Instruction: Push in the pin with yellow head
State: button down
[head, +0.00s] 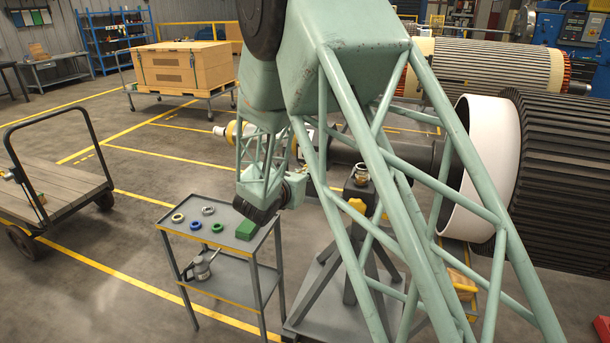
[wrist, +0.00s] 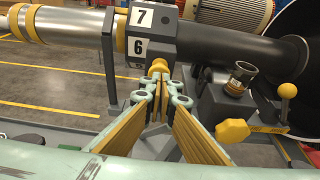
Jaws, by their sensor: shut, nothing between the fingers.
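The yellow pin head (wrist: 158,67) sticks out of a dark block (wrist: 150,35) on the shaft in the wrist view, just below the plates marked 7 and 6. My gripper (wrist: 158,88) is shut and empty, its two fingertips together right in front of the yellow head. I cannot tell whether the tips touch it. The pin's shank is hidden, so its depth in the block does not show. In the head view my arm covers most of this place, and the pin is not clear there.
A stand with a yellow knob (wrist: 232,130) and a yellow ball handle (wrist: 288,90) is close on the right. A grey cart (head: 205,262) with rings and a green block (head: 246,229) stands by my wrist. The dark rotor (head: 560,180) is at right.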

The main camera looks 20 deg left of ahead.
jog(key=f+p+v, duration=0.1)
jog(key=v, duration=1.1)
jog(key=shift+s, duration=0.4)
jog(key=shift+r, duration=0.2)
